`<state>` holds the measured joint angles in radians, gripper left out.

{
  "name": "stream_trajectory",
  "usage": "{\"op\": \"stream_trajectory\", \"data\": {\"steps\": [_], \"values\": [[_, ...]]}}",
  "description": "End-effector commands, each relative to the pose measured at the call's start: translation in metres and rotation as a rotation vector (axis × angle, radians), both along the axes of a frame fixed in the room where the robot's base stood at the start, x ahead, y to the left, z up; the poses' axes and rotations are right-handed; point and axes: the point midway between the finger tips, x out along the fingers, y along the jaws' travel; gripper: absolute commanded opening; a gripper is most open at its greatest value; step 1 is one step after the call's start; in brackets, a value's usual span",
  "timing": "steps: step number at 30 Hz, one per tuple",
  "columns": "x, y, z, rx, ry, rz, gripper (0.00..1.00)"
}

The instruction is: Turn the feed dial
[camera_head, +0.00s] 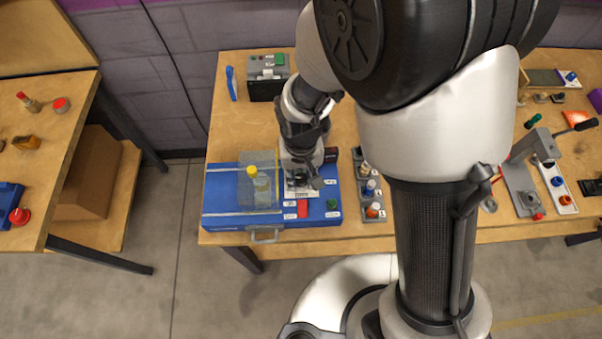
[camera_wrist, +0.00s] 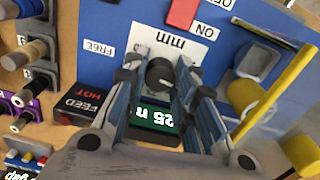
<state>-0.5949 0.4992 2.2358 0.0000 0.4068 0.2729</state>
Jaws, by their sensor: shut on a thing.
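The feed dial (camera_wrist: 160,76) is a dark round knob in front of a white plate marked "mm" (camera_wrist: 178,44), on the blue machine (camera_head: 222,208). My gripper (camera_wrist: 158,68) has a finger on either side of the dial and is shut on it. In the head view my gripper (camera_head: 301,177) reaches down over the right half of the machine and hides the dial. A green display (camera_wrist: 152,117), upside down in the wrist view, reads about "25" and is partly covered by the fingers.
A red switch (camera_wrist: 183,13) with ON and OFF labels is close to the dial. A clear guard with a yellow knob (camera_head: 252,171) stands left of my gripper.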

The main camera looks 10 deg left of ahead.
Motion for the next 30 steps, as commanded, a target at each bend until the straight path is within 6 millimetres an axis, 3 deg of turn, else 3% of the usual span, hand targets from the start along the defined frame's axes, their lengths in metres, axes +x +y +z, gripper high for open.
{"op": "stream_trajectory", "data": {"steps": [8,9,17,26,30], "values": [[0.0004,0.0003,0.0001,0.0,-0.001,0.0,0.02],[0.0004,0.0003,0.0001,0.0,-0.001,0.0,0.27],[0.0003,0.0001,0.0001,0.0,-0.001,0.001,0.45],[0.0002,0.0001,0.0004,0.0,-0.001,0.001,0.46],[0.0009,0.0006,0.0099,0.002,-0.003,0.001,0.46]]}}
